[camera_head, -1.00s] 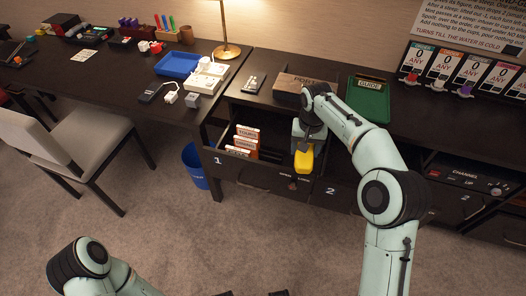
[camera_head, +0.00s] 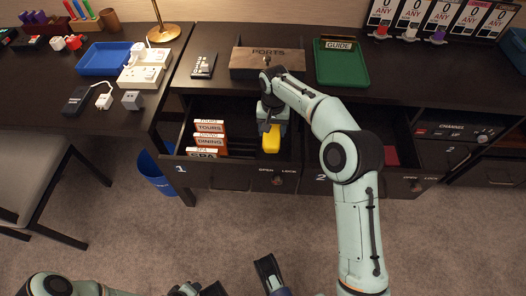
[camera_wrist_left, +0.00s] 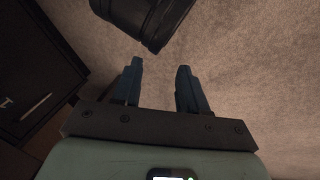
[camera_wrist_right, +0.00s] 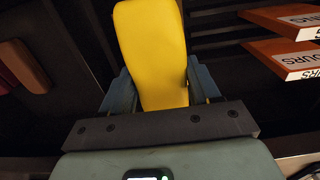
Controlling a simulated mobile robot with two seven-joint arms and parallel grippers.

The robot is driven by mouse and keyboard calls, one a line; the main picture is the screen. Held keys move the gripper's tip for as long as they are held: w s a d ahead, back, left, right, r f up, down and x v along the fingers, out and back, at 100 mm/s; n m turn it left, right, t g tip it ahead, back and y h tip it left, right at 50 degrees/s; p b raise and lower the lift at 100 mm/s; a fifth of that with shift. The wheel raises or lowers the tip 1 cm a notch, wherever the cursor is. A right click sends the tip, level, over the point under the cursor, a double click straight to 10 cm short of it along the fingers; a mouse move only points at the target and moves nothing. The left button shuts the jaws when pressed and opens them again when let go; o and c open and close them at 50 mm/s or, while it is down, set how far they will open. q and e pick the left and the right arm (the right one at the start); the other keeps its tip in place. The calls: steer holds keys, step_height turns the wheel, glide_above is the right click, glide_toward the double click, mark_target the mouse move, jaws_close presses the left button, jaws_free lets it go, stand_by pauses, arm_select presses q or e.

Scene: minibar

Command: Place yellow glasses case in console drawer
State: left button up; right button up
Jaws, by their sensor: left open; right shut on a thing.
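The yellow glasses case (camera_head: 271,139) is in my right gripper (camera_head: 270,122), over the open console drawer 1 (camera_head: 235,175). In the right wrist view the case (camera_wrist_right: 151,50) sits between both fingers of the right gripper (camera_wrist_right: 160,88) and sticks out past them. The drawer's dark interior shows behind it. Whether the case touches the drawer floor cannot be told. My left gripper (camera_wrist_left: 158,82) is open and empty above the carpet; it also shows at the bottom of the head view (camera_head: 238,278).
Folders marked TOURS, DINING and SPA (camera_head: 208,139) stand in the left of drawer 1. Drawer 2 (camera_head: 395,178), to the right, is also open. On the console top are a PORTS box (camera_head: 253,70) and a green GUIDE tray (camera_head: 341,79). A blue bin (camera_head: 156,177) stands on the floor.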

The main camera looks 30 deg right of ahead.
steer(key=b, duration=0.1)
glide_above(270, 158)
step_height(270, 158, down, 8)
steer(key=shift+s+f+b, duration=0.1)
steer(key=shift+f+b, duration=0.2)
steer(key=shift+f, duration=0.1)
arm_select(q)
steer(key=shift+y, duration=0.3)
steer(key=shift+a+f+b, duration=0.2)
steer(key=shift+a+f, duration=0.1)
steer(key=shift+f, duration=0.45)
steer(key=shift+a+f+b, duration=0.2)
steer(key=shift+a+f, duration=0.15)
steer(key=shift+f, duration=0.45)
steer(key=shift+a+f+b, duration=0.2)
steer(key=shift+a+f, duration=0.1)
steer(key=shift+f, duration=0.45)
arm_select(e)
steer(key=shift+f, duration=2.7)
steer(key=shift+f, duration=0.15)
steer(key=o, duration=1)
arm_select(q)
steer(key=shift+s+f, duration=0.15)
steer(key=shift+s, duration=0.05)
arm_select(e)
steer(key=shift+o, duration=0.2)
